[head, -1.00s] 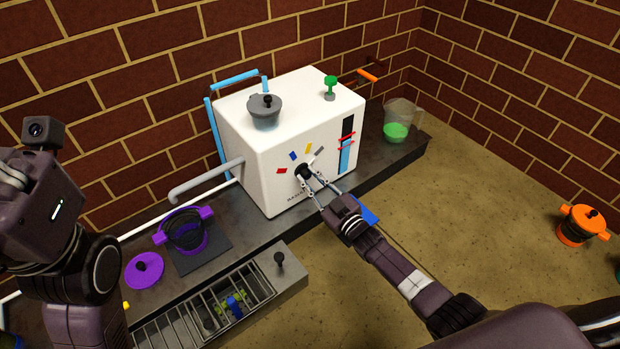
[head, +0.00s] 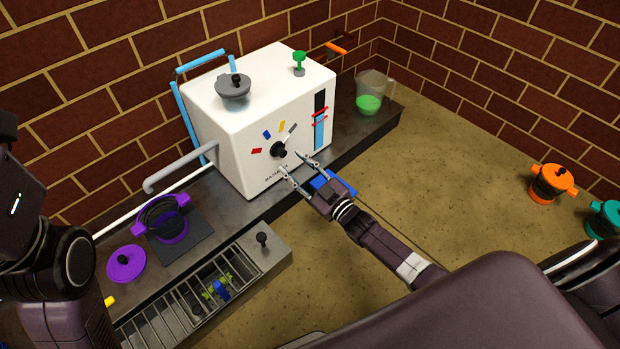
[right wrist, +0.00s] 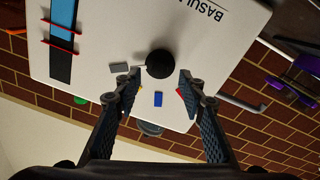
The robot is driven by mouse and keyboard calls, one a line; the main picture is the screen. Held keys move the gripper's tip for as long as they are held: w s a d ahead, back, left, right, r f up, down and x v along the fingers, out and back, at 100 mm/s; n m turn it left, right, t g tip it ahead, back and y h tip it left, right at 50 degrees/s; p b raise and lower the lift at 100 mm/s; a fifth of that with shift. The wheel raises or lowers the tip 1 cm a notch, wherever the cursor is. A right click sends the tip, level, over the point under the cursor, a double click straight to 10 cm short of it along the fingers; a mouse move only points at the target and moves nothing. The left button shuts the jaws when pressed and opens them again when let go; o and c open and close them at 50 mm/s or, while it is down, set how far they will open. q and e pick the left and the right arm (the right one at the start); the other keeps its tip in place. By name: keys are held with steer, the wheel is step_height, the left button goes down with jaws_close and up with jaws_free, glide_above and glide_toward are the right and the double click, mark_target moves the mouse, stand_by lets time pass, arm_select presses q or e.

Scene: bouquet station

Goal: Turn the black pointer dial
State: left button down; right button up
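The black dial (head: 279,149) is on the front of the white machine (head: 240,125), with grey, yellow, blue and red marks around its upper side. My right gripper (head: 291,162) is open and empty, a short way out from the dial. In the right wrist view the dial (right wrist: 159,64) shows round and dark between the two spread fingertips (right wrist: 160,75), touching neither. Part of my left arm shows at the left edge of the head view; its fingers are not in view.
The machine carries a grey lidded pot (head: 233,90), a green knob (head: 299,62) and a grey side pipe (head: 180,172). A jug of green liquid (head: 369,104) stands right of it. A purple pot (head: 165,222), purple lid (head: 126,264) and metal rack (head: 180,312) are at lower left.

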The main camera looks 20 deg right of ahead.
steer(key=v, duration=0.7)
steer(key=shift+s+d, duration=0.15)
steer(key=shift+s, duration=0.2)
